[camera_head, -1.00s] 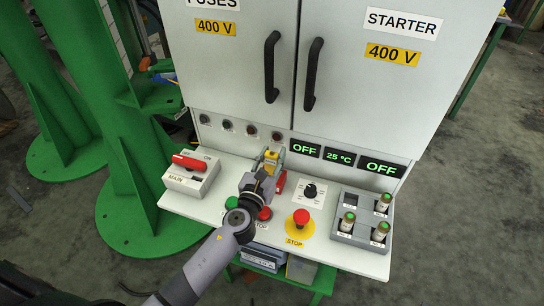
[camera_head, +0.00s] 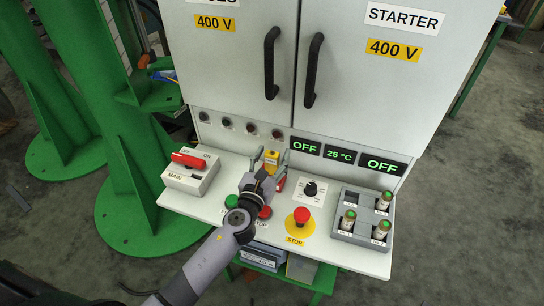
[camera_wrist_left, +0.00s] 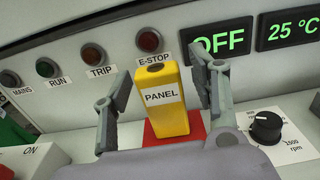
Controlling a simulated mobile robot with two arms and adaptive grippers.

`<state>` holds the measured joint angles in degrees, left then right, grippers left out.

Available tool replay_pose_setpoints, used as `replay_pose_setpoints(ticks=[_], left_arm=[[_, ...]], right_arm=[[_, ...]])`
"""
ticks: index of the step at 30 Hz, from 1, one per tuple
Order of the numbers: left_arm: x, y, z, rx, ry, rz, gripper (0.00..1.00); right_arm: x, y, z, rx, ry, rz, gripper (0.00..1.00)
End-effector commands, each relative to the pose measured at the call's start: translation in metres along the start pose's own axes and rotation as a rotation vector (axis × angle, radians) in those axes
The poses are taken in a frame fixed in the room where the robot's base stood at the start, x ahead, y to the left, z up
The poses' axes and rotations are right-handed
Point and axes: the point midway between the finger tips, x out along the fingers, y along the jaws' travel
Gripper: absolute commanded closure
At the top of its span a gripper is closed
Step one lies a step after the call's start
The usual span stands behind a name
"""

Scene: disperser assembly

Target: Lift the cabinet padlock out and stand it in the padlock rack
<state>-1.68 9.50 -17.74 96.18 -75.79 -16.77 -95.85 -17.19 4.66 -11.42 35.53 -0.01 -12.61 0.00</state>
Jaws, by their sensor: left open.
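A yellow block labelled PANEL (camera_wrist_left: 165,115) stands upright on the console in the left wrist view. It appears to be the padlock, but no shackle shows. Its top also shows in the head view (camera_head: 271,155). A red piece (camera_wrist_left: 150,133) lies around its lower part. My left gripper (camera_head: 271,161) is open, with one finger on each side of the yellow block; gaps show between fingers and block. I cannot pick out a padlock rack. My right gripper is not in view.
To the right are a black knob (camera_head: 311,188), a red stop button (camera_head: 302,214) and a grey holder (camera_head: 343,236) with several green-topped cylinders. A red-handled main switch (camera_head: 189,160) is at left. The cabinet front (camera_head: 245,90) rises behind.

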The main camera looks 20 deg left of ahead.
Motion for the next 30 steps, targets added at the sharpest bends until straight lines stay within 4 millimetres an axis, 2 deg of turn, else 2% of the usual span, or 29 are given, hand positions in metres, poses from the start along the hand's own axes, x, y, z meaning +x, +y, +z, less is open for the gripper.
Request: replay_pose_setpoints(ticks=[8, 11, 14, 24, 30], left_arm=[[-0.001, 0.000, 0.000, 0.000, 0.000, 0.000, 0.45], [-0.007, 0.000, -0.001, 0.000, 0.001, 0.000, 0.45], [-0.022, 0.000, -0.001, -0.001, 0.002, -0.001, 0.45], [-0.093, 0.000, -0.001, 0.000, 0.003, -0.001, 0.45], [-0.116, 0.000, -0.001, 0.001, 0.001, 0.000, 0.45]], right_arm=[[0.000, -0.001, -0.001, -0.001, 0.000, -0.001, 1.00], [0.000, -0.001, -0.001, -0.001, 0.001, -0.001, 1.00], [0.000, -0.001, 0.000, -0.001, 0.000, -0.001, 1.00], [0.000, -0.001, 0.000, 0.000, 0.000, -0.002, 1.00], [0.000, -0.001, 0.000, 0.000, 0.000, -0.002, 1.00]])
